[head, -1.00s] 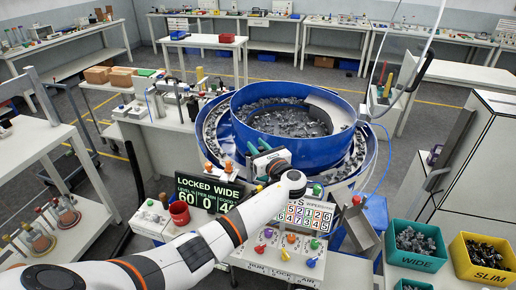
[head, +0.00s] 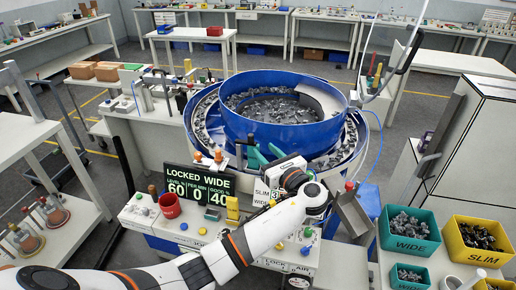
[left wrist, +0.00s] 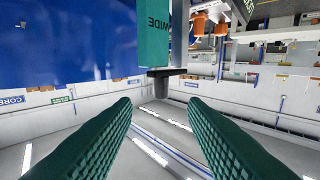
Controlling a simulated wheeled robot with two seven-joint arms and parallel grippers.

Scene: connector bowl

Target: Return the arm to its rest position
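My left gripper (head: 262,154) has green fingers and is raised in front of the large blue feeder bowl (head: 285,130) in the head view. Its fingers stand apart with nothing between them, as the left wrist view also shows (left wrist: 160,104). The white left arm comes in from the lower left and crosses over the control panel. The bowl holds many grey connectors. In the left wrist view, a blue surface (left wrist: 70,45) fills the upper left, beside a green piece marked WIDE (left wrist: 154,38). My right gripper is not in view.
A green WIDE bin (head: 408,250) and a yellow SLIM bin (head: 480,258) stand at the right. The arm covers part of the panel.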

